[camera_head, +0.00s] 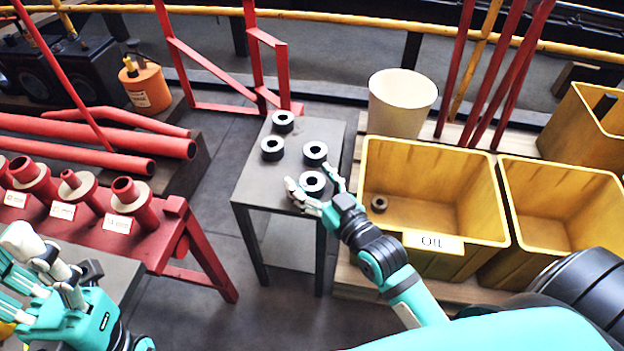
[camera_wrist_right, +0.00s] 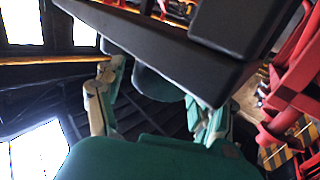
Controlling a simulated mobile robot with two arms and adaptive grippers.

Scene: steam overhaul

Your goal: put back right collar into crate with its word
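Several black ring-shaped collars stand on a small grey table (camera_head: 246,186): a back collar (camera_head: 283,121), a left collar (camera_head: 272,148), a right collar (camera_head: 315,153) and a front collar (camera_head: 312,183). My right gripper (camera_head: 312,186) is at the table's front edge, its fingers spread either side of the front collar. In the right wrist view, the open fingers (camera_wrist_right: 152,100) flank a dark rounded shape under a dark slab; I cannot tell contact. The yellow crate labelled OIL (camera_head: 434,242) stands right of the table. My left gripper (camera_head: 45,262) is at lower left, its opening unclear.
A dark collar (camera_head: 379,204) lies inside the OIL crate. Another yellow crate (camera_head: 560,240) stands beside it, its word not visible. A cream bucket (camera_head: 402,105) is behind. A red bench (camera_head: 150,245) with labelled flanged parts stands left. Floor shows between bench and table.

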